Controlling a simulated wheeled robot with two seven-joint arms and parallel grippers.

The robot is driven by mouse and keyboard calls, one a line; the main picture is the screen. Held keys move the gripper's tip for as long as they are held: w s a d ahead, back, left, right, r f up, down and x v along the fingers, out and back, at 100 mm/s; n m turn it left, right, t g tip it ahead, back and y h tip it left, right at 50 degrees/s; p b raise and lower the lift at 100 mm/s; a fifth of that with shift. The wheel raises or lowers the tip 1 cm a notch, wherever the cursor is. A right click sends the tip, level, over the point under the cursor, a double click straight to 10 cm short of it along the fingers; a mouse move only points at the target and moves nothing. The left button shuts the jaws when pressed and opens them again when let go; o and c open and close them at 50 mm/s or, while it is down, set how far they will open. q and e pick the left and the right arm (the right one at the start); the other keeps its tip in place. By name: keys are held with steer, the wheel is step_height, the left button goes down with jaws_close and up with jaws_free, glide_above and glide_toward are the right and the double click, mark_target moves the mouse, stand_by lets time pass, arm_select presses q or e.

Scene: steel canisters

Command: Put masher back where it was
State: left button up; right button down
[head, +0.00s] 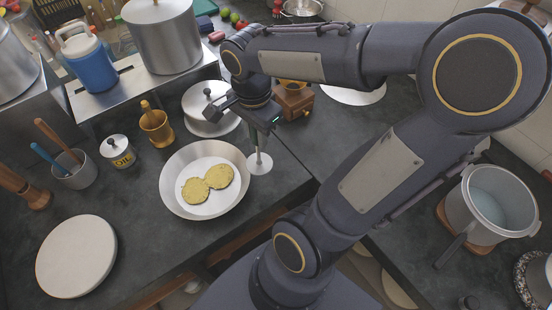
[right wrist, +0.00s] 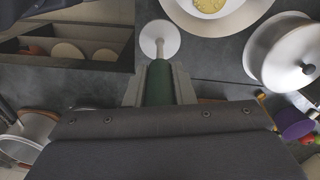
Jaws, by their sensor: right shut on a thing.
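The masher (head: 259,163) has a green handle, a thin metal shaft and a round pale disc at its lower end. My right gripper (head: 262,122) is shut on the green handle and holds the masher roughly upright, disc down, just right of the wide metal pan. Whether the disc touches the counter I cannot tell. In the right wrist view the green handle (right wrist: 160,84) sits between the two fingers, with the disc beyond it. The pan (head: 237,197) holds two flat yellow mashed rounds. My left gripper is not in view.
A utensil cup (head: 76,172), an oil pot (head: 118,151), a brass mortar (head: 155,126) and a round white board (head: 76,257) stand left of the pan. Behind are a lidded pot (head: 205,121) and a wooden grinder (head: 294,101). An open drawer shows in the right wrist view (right wrist: 88,38).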

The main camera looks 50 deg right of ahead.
steer(key=s+m, duration=0.2)
steer(key=s, duration=0.2)
steer(key=w+d+f+p, duration=0.1)
steer(key=w+d+f, duration=0.7)
steer(key=d+f, duration=0.3)
steer(key=shift+d+f+p, duration=0.3)
steer(key=shift+d+f, duration=0.05)
steer(key=shift+f, duration=0.5)
steer(key=shift+f, duration=0.15)
steer(key=c, duration=1.2)
jaws_free()
steer(key=shift+c, duration=0.2)
